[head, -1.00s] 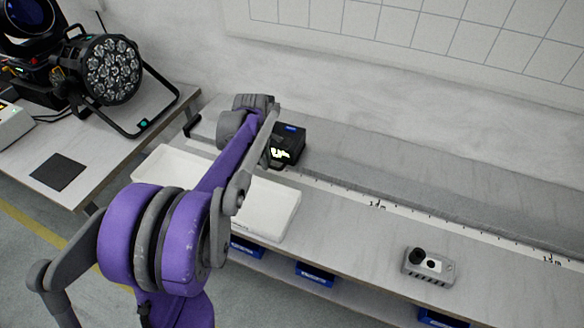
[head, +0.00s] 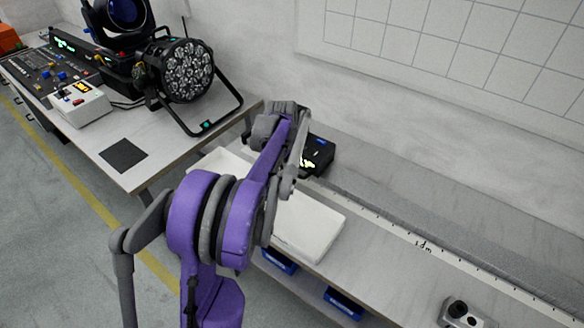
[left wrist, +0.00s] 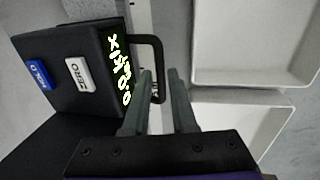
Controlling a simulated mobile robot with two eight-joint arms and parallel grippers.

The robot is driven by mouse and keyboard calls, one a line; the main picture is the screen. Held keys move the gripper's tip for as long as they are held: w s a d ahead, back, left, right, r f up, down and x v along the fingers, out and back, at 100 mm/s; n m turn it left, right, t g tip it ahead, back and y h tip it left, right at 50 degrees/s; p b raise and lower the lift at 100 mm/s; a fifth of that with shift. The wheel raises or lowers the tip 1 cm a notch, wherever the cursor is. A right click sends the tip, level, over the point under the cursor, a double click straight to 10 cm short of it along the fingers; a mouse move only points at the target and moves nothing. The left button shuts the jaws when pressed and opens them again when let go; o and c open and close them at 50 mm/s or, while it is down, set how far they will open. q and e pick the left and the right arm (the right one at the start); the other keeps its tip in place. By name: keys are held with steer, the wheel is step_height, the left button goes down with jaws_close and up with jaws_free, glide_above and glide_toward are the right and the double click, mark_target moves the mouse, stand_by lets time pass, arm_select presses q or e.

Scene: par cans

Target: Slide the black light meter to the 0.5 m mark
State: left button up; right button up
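The black light meter (head: 320,152) stands on the bench by the white scale strip, left of the 1 m mark (head: 423,246); my left arm partly covers it in the head view. In the left wrist view the meter (left wrist: 80,70) shows a lit yellow-green display, a white ZERO button, a blue HOLD button and a black loop handle (left wrist: 159,68). My left gripper (left wrist: 158,80) has its fingers apart, with the handle's bar between them and gaps visible. The 0.5 m mark is not visible. My right gripper is not in view.
White trays (head: 310,228) lie along the bench's front edge, close to my left gripper. A grey box with a black knob (head: 460,310) stands at the lower right. A side table at left holds a lamp (head: 187,72), a black square (head: 123,154) and a console (head: 50,72).

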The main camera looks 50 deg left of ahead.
arm_select(q)
steer(key=shift+o, duration=1.1)
steer(key=shift+r, duration=0.1)
step_height(320, 180, up, 10)
steer(key=s+p, duration=0.1)
steer(key=s, duration=0.1)
steer(key=shift+d+r, duration=0.2)
steer(key=shift+d, duration=0.1)
steer(key=shift+w, duration=0.1)
